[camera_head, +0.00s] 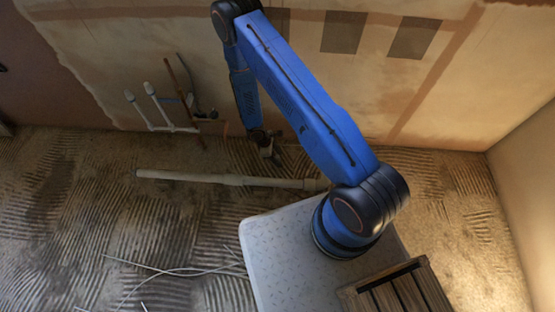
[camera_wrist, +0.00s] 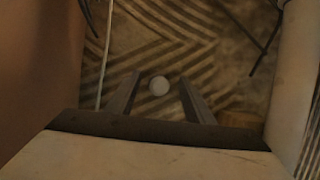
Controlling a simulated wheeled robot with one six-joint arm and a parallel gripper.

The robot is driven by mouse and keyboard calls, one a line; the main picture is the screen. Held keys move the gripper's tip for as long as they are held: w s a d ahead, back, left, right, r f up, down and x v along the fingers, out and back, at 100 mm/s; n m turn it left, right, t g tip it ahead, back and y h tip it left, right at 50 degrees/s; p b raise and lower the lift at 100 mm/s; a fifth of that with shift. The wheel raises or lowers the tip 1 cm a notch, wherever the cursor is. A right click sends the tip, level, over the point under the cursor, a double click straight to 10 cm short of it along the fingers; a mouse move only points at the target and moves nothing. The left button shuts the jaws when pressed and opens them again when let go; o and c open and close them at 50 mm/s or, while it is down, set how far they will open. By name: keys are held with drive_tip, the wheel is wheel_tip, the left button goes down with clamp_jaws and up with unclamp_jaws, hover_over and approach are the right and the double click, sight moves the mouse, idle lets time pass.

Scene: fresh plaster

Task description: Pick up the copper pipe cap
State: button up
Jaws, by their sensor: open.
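In the head view my gripper (camera_head: 268,151) hangs low near the floor, behind the long pale pipe. No cap can be made out there; the gripper is small and dark.
A long pale pipe (camera_head: 200,177) lies on the ridged floor. White pipe stubs (camera_head: 158,108) and a rusty pipe (camera_head: 174,82) stand by the wall at left. Loose wires (camera_head: 165,270) lie at front left. A slatted wooden crate (camera_head: 400,291) is at front right.

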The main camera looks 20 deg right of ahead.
drive_tip(key=c, duration=1.1)
